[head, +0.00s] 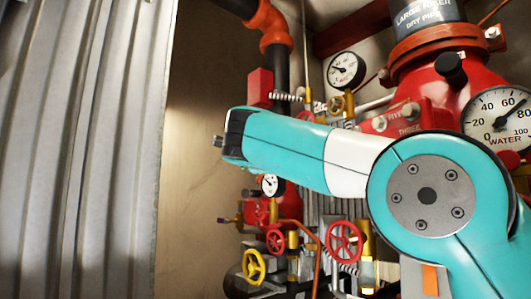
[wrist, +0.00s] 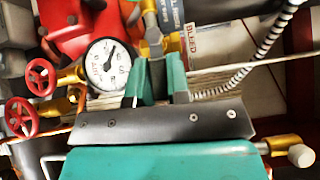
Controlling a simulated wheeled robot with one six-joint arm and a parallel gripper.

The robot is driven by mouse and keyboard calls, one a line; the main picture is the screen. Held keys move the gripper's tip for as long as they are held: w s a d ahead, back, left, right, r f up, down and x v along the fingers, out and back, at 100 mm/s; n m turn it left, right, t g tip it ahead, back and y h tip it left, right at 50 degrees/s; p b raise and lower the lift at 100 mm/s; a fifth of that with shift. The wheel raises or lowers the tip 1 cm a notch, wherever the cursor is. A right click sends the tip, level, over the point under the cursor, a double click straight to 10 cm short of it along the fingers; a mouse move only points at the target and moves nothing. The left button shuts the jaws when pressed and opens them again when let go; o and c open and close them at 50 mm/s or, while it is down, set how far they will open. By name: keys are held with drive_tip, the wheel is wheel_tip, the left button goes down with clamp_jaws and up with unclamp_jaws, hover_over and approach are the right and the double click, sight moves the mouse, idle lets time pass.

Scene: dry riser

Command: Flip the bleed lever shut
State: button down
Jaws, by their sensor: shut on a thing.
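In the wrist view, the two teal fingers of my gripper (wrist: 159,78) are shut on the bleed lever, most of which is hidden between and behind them. A brass valve body (wrist: 152,36) shows just beyond the fingertips. A tag reading "BLEED" (wrist: 191,38) is right beside it. In the head view, my teal arm reaches across the middle of the picture. My fingers and the lever cannot be made out there.
A white-faced gauge (wrist: 107,65) is close left of my fingers, with red handwheels (wrist: 41,77) farther left. A coiled hose (wrist: 262,52) runs close on the right. In the head view, a corrugated metal panel (head: 85,150) stands at left; several pipes and valves crowd around my arm.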

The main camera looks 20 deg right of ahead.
drive_tip(key=shift+r+n+g+p, duration=0.1)
drive_tip(key=shift+n+g+p, duration=0.2)
idle(0.4)
drive_tip(key=c, duration=1.1)
unclamp_jaws()
drive_tip(key=b+v, duration=0.6)
drive_tip(key=v, duration=1.1)
drive_tip(key=shift+s+b, duration=0.2)
drive_tip(key=shift+b, duration=0.1)
